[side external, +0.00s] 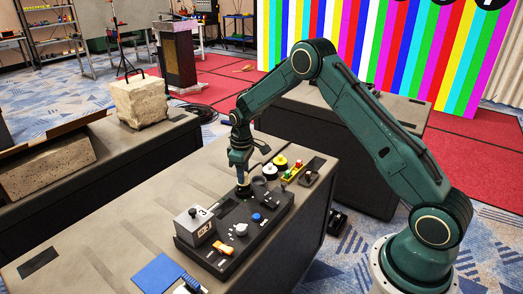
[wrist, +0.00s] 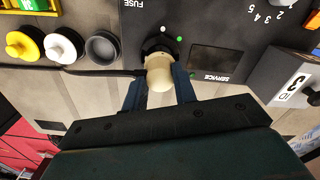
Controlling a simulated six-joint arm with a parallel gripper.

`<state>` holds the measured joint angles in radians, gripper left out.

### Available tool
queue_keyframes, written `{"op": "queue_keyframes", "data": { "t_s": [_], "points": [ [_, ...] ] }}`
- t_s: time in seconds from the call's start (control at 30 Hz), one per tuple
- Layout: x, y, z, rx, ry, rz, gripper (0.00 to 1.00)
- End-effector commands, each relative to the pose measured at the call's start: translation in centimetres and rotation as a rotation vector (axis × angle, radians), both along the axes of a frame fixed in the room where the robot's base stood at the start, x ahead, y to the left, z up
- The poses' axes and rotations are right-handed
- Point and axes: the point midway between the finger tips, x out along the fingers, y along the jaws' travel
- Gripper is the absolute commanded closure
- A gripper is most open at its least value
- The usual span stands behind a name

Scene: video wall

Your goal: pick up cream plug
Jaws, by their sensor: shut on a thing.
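The cream plug (wrist: 160,76) is between the two blue fingers of my gripper (wrist: 159,92) in the wrist view. My gripper is shut on it. The plug's far end meets a dark round socket (wrist: 155,46) on the black panel (wrist: 215,25); I cannot tell whether it is seated or just clear. A black cable runs left from the plug. In the side view my gripper (side external: 243,189) points down at the back edge of the panel (side external: 212,262), and the plug is too small to make out there.
A grey box marked 3 (side external: 195,226) stands at the panel's left, with an orange switch (side external: 222,248), white knob (side external: 241,230) and blue button (side external: 257,218) nearby. Yellow (side external: 281,161) and white (side external: 269,169) round pieces stand behind. A blue sheet (side external: 158,274) lies in front.

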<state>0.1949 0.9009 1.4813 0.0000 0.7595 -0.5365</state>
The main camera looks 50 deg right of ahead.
Motion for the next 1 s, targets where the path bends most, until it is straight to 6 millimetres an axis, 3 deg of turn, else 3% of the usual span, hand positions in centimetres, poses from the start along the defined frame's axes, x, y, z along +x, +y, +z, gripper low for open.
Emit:
{"op": "queue_keyframes", "data": {
  "t_s": [1.0],
  "points": [
    [0.0, 0.0, 3.3, 0.000, 0.000, 0.000, 0.85]
  ]
}}
